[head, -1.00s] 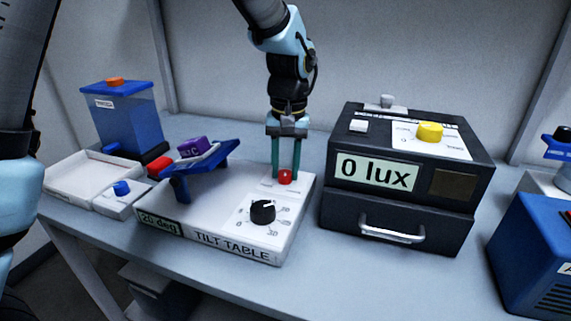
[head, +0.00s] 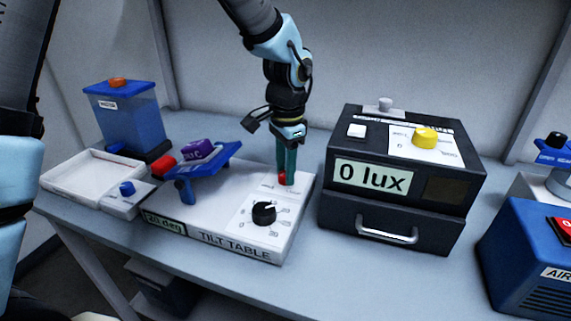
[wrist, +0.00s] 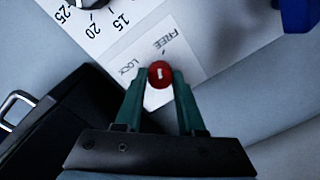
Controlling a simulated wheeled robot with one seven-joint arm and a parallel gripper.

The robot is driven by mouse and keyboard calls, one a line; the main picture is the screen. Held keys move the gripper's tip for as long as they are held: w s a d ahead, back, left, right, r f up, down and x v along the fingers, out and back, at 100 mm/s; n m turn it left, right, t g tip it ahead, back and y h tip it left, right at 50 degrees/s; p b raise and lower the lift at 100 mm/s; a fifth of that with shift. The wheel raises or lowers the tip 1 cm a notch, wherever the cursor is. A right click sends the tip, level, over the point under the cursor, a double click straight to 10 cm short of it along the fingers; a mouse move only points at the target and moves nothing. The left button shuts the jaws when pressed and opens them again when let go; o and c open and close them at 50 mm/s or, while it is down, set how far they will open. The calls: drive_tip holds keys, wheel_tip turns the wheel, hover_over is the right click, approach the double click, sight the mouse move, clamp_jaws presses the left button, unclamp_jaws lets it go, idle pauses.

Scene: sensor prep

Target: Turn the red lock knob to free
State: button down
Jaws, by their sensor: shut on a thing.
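The red lock knob (head: 282,178) stands on the white tilt table base (head: 212,222), at its back right. My gripper (head: 287,180) points down over it, and one finger partly hides it in the head view. In the wrist view the red knob (wrist: 159,82) sits between the two green fingertips (wrist: 160,75), and my gripper is shut on it. The knob's short white mark runs nearly up and down in that picture. The FREE label (wrist: 176,40) lies above and to the right of the knob, the LOCK label (wrist: 129,69) to its left.
A black dial (head: 263,213) is in front of the knob. The blue tilted platform (head: 213,160) with a purple block (head: 198,149) is to the left. The black 0 lux box (head: 335,211) stands close on the right. A display reads 20 deg (head: 164,221).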

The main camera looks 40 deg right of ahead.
drive_tip(key=shift+m+p, duration=0.6)
drive_tip(key=shift+m, duration=0.9)
drive_tip(key=c, duration=0.5)
unclamp_jaws()
drive_tip(key=r, duration=0.5)
drive_tip(key=r+b, duration=0.1)
drive_tip(key=r, duration=0.5)
drive_tip(key=shift+s+b, duration=0.2)
drive_tip(key=shift+b, duration=0.1)
drive_tip(key=shift+a+f, duration=0.1)
